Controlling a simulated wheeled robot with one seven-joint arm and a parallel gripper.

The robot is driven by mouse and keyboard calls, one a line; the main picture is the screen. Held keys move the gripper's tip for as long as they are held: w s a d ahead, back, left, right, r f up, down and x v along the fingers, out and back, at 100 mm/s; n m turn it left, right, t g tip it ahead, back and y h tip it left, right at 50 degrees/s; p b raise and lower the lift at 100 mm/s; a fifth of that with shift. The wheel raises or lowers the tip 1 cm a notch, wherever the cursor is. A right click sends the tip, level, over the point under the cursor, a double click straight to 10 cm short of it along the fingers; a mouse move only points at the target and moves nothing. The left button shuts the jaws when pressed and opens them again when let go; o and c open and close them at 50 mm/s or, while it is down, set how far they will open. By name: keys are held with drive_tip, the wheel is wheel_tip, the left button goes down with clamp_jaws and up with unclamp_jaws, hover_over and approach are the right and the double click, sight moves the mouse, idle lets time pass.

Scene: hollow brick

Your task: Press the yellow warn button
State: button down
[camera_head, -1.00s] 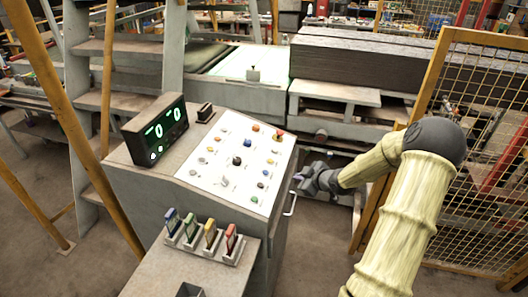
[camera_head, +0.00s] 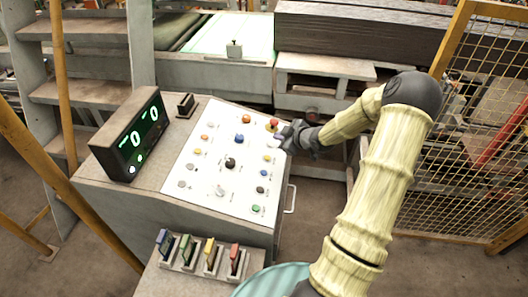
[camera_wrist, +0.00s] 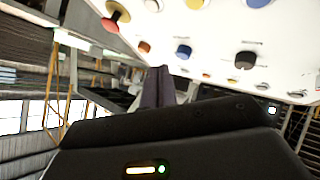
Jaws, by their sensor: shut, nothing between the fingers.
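The sloped white control panel (camera_head: 205,175) carries several coloured buttons. A yellow button (camera_head: 267,157) is in its right column, below the red mushroom button (camera_head: 272,125); it also shows at the top edge of the wrist view (camera_wrist: 197,4). Labels are too small to read. My gripper (camera_head: 281,138) is shut and empty at the panel's upper right edge, between the red and yellow buttons in the picture. In the wrist view its fingers (camera_wrist: 157,82) point toward the panel, and the yellow button appears above and to their right. Contact with the panel cannot be told.
The red mushroom button stands close to my gripper. A blue button (camera_head: 263,173) lies below the yellow one. A display with green digits (camera_head: 140,135) stands left of the panel. Coloured tags (camera_head: 200,257) stand in front. A yellow mesh fence (camera_head: 480,150) is at the right.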

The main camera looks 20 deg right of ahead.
sight(267, 158)
drive_tip(key=shift+s+a+r, duration=0.1)
drive_tip(key=shift+a, duration=0.05)
drive_tip(key=f+b, duration=0.2)
drive_tip(key=b, duration=0.1)
drive_tip(key=a+f+b, duration=0.1)
drive_tip(key=f+b, duration=0.1)
drive_tip(key=f, duration=0.1)
drive_tip(key=w+f+b, duration=0.1)
drive_tip(key=f+b, duration=0.2)
drive_tip(key=shift+w+a+f+b, duration=0.1)
drive_tip(key=shift+a+f+b, duration=0.15)
drive_tip(key=shift+a+b, duration=0.15)
drive_tip(key=shift+f, duration=0.15)
idle(1.8)
drive_tip(key=shift+a+f+b, duration=0.15)
drive_tip(key=shift+f+b, duration=0.15)
drive_tip(key=shift+b, duration=0.05)
